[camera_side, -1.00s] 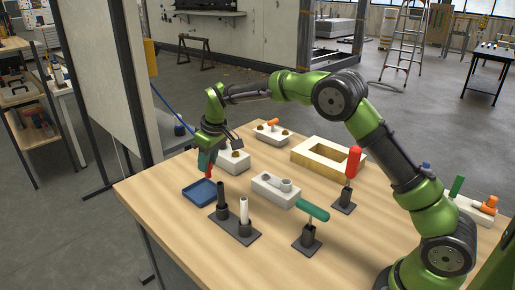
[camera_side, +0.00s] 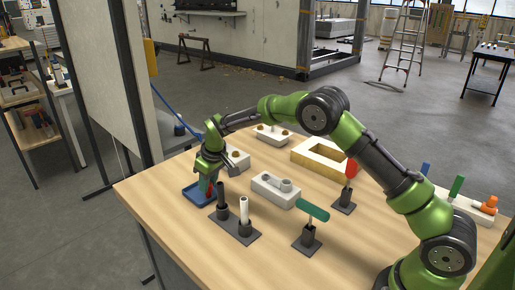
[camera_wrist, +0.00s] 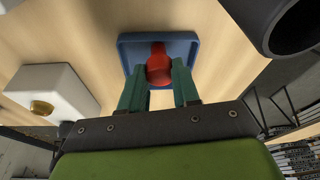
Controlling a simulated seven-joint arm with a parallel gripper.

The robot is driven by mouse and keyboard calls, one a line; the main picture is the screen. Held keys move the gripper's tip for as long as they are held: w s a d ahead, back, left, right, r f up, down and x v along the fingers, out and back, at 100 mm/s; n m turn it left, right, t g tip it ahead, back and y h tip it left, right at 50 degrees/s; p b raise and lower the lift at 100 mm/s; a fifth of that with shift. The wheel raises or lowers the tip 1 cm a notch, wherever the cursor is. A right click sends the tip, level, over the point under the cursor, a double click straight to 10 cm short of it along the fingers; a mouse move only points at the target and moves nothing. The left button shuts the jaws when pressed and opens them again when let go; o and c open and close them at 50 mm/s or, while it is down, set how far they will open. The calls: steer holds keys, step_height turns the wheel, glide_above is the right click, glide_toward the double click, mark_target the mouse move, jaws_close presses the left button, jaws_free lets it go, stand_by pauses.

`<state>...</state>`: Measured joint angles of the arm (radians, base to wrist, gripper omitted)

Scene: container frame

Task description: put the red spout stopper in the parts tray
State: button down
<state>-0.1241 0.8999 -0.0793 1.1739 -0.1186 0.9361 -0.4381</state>
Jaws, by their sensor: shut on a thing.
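The red spout stopper (camera_wrist: 158,66) is between the green fingers of my gripper (camera_wrist: 160,84) in the wrist view. My gripper (camera_side: 208,182) is shut on it. The blue parts tray (camera_side: 189,196) lies on the wooden table at its left side, below my gripper in the side view. In the wrist view the stopper shows inside the outline of the tray (camera_wrist: 190,41). I cannot tell whether the stopper touches the tray floor. In the side view my fingers mostly hide the stopper.
A dark stand with a black tube (camera_side: 222,195) and a white tube (camera_side: 244,212) rises close right of the tray. A white block (camera_side: 238,158) stands behind my gripper. Another white block (camera_side: 268,191), a green-handled tool (camera_side: 313,210) and a wooden frame (camera_side: 312,158) stand farther right.

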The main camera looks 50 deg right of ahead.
steer(key=shift+f, duration=0.2)
steer(key=c, duration=0.8)
jaws_free()
steer(key=s+d+r+m, duration=0.1)
steer(key=s+r, duration=0.3)
steer(key=r, duration=0.3)
steer(key=s+r+t, duration=0.1)
steer(key=s+r, duration=0.3)
steer(key=r, duration=0.3)
steer(key=s+d+r+m, duration=0.1)
steer(key=s+r, duration=0.3)
steer(key=r, duration=0.3)
steer(key=s+m+t, duration=0.1)
steer(key=s, duration=0.7)
steer(key=s+m+t+y, duration=0.1)
steer(key=s, duration=0.7)
steer(key=s+m+t, duration=0.1)
steer(key=s+m, duration=0.1)
steer(key=s, duration=0.6)
steer(key=shift+f, duration=0.1)
